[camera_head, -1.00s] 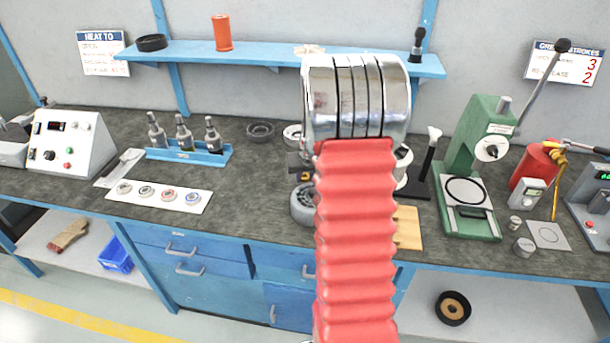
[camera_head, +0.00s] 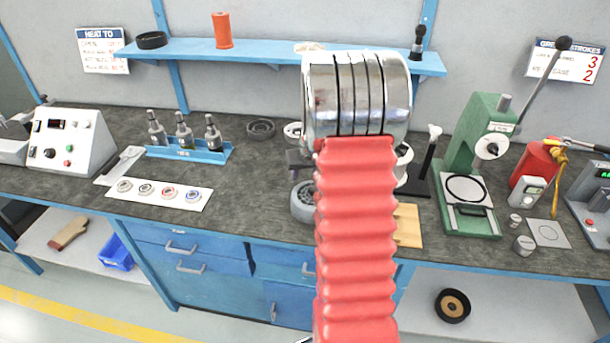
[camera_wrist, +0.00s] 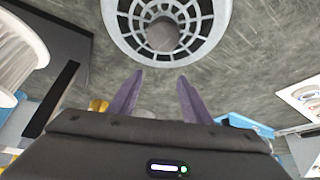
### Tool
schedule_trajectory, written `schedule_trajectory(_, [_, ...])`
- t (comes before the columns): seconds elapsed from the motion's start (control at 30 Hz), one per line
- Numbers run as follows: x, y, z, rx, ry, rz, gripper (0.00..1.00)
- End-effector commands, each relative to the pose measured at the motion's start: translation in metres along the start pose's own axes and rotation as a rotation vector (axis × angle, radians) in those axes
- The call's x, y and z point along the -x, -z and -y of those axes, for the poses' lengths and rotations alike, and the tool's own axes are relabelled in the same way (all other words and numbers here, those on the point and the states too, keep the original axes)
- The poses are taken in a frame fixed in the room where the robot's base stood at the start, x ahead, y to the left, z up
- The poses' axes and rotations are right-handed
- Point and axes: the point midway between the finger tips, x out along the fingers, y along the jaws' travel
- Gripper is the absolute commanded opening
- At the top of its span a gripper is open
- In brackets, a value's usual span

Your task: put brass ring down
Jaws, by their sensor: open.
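My gripper (camera_wrist: 160,85) is open, its two purple fingers apart with nothing between them. It points toward a grey spoked wheel (camera_wrist: 165,30) with a round central hub. In the head view the wheel (camera_head: 303,201) stands on the bench, partly hidden by my arm, with part of my gripper (camera_head: 298,160) just above it. A small brass-coloured piece (camera_wrist: 98,105) shows beside the left finger in the wrist view; I cannot tell whether it is the brass ring. No whole brass ring can be made out.
A wooden block (camera_head: 408,226) lies right of the wheel. A black stand (camera_head: 425,172) and green press (camera_head: 470,180) are farther right. A white strip with several small rings (camera_head: 158,194) and a blue rack (camera_head: 190,152) lie left. Bare bench (camera_head: 250,190) lies between.

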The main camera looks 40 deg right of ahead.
Motion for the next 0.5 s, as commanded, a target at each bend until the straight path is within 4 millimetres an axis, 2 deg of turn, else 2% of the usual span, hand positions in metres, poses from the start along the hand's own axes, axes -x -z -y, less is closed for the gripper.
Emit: schedule_trajectory(0.5, [0.062, 0.003, 0.000, 0.000, 0.000, -0.002, 0.44])
